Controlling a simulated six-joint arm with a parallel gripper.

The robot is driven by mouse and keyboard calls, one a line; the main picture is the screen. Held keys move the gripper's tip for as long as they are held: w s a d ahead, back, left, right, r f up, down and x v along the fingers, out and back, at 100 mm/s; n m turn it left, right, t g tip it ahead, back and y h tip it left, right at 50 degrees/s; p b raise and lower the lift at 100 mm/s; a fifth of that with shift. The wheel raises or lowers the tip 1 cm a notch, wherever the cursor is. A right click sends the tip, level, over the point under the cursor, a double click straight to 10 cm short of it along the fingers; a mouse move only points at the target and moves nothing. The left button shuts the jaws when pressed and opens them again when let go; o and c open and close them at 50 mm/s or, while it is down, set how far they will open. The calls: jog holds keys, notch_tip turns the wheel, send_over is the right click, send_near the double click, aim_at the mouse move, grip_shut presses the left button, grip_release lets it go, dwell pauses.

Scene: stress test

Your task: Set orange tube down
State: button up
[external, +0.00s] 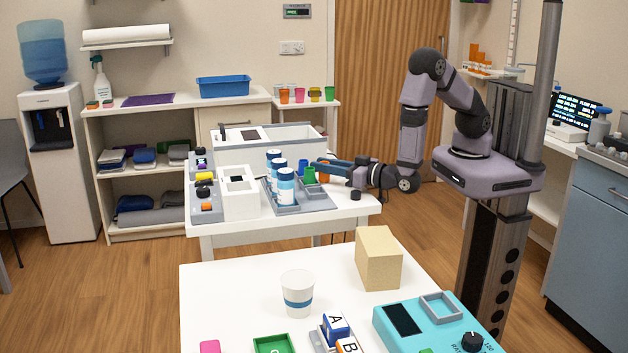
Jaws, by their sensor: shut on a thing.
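My gripper (322,165) reaches left from the arm, over the right part of the white table at the back. It is shut on the orange tube (324,176), which shows as a small orange patch under the fingers. The fingers hide part of the tube, and I cannot tell whether its bottom touches anything. A green tube or cup (309,175) stands just left of it. A grey tray (315,201) lies below and in front.
Several white-and-blue bottles (286,187) stand left of the gripper on the tray. A white box device (239,194) is further left. A black knob-like object (355,195) lies near the table's right edge. A front table holds a paper cup (297,292) and a tan block (378,258).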

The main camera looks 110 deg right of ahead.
jog(key=shift+f, duration=0.1)
jog(key=shift+f, duration=0.15)
jog(key=o, duration=1)
jog(key=shift+r, duration=0.25)
jog(key=b+v, duration=0.2)
jog(key=v, duration=0.8)
jog(key=shift+s+a, duration=0.15)
jog(key=shift+a, duration=0.05)
jog(key=shift+v, duration=0.75)
jog(key=shift+o, duration=0.6)
jog(key=shift+s, duration=0.1)
